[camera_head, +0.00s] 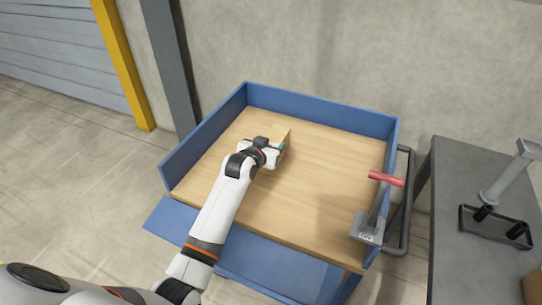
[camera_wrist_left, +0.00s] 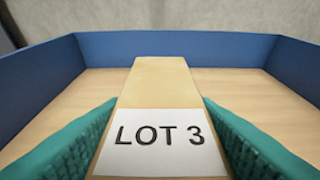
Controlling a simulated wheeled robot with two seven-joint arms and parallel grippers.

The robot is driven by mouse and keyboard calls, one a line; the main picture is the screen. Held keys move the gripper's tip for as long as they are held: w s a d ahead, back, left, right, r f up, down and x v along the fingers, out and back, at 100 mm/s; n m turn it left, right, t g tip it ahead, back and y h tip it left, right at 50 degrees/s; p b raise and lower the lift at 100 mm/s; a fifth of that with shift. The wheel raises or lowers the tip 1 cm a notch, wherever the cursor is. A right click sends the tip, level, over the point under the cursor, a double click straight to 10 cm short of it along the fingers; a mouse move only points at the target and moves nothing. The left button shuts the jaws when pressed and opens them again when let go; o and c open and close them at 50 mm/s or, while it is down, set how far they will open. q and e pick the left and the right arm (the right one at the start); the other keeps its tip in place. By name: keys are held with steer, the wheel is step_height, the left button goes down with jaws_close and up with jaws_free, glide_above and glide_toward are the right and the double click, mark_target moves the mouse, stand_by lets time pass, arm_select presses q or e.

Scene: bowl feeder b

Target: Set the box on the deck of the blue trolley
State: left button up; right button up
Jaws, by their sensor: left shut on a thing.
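The box (camera_wrist_left: 160,85) is tan, with a white label reading LOT 3 on its near face. In the head view the box (camera_head: 285,146) is mostly hidden by my left gripper (camera_head: 273,151). In the left wrist view the gripper's two teal fingers press on both sides of the box. The blue trolley (camera_head: 325,109) has a bare wooden deck (camera_head: 320,190) with raised blue walls. The box is over the back-left part of the deck, inside the walls. I cannot tell whether its underside touches the deck. My right gripper is not in view.
The trolley's front blue panel (camera_head: 170,222) is folded down. A red-handled lever (camera_head: 386,179) stands at the deck's right front. A grey table (camera_head: 460,175) at the right bears a black tray (camera_head: 500,225) and a grey stand. The deck's middle is clear.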

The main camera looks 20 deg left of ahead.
arm_select(q)
step_height(320, 180, down, 4)
steer(key=shift+r, duration=0.2)
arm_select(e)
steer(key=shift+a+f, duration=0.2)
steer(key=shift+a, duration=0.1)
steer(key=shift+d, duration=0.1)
arm_select(q)
steer(key=o, duration=1)
steer(key=shift+f, duration=0.1)
steer(key=o, duration=0.3)
steer(key=shift+s, duration=0.1)
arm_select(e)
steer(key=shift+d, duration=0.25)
